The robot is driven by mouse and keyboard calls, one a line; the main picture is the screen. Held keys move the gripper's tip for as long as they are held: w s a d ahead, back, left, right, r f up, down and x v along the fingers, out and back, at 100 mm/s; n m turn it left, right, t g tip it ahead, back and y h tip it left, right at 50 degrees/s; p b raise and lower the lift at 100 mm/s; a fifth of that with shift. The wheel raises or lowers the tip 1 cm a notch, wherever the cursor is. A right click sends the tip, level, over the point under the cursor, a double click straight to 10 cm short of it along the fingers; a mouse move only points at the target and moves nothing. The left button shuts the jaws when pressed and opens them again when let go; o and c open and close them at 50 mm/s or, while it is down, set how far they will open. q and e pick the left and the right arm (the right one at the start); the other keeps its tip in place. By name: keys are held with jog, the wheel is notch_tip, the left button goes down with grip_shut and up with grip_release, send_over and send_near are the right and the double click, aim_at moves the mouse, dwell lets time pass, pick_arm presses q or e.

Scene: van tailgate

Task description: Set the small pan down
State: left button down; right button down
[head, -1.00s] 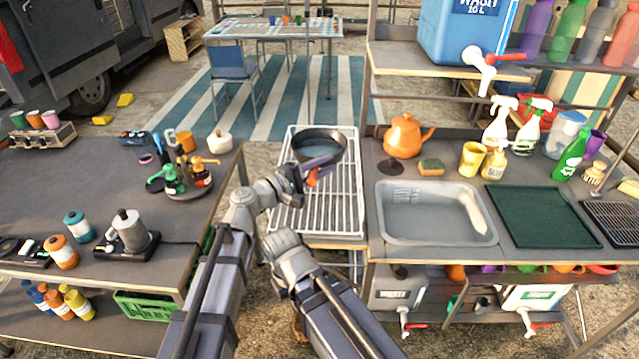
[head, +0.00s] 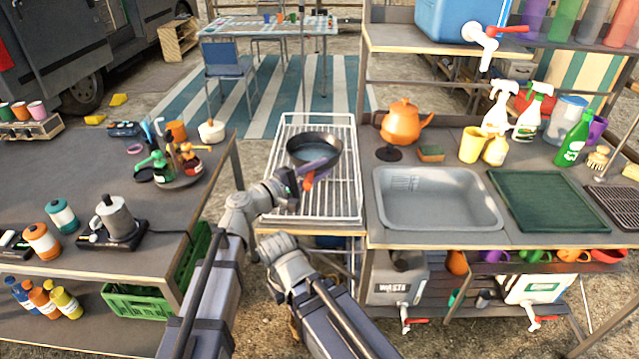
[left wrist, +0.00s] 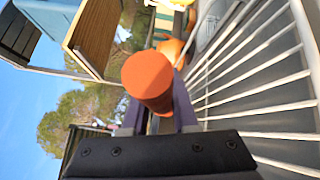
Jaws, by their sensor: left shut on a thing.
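The small pan (head: 316,146) is dark and round, with an orange handle. In the head view it is over the white wire rack (head: 343,196), and I cannot tell whether its base touches the wires. My left gripper (head: 308,178) is shut on the handle. In the left wrist view the orange handle end (left wrist: 149,78) shows between the fingers, with the wires of the rack (left wrist: 245,85) close alongside. The pan's bowl is mostly hidden there. In the head view my right arm is low in the middle, and its fingers cannot be made out.
An orange teapot (head: 402,123), a sponge (head: 431,153) and a grey sink (head: 437,200) are right of the rack. A dark table (head: 75,185) with bottles and a grinder-like pot stands at the left. The rack's front part is bare.

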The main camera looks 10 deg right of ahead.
pick_arm(q)
jog(key=shift+f+b, duration=1.3)
jog(key=shift+f, duration=0.3)
jog(key=shift+f, duration=0.2)
jog(key=c, duration=0.7)
grip_release()
jog(key=shift+r, duration=0.2)
jog(key=shift+s+a, duration=0.15)
jog(key=shift+a, duration=0.1)
jog(key=v, duration=1.1)
jog(key=shift+s+a, duration=0.1)
jog(key=shift+a, duration=0.1)
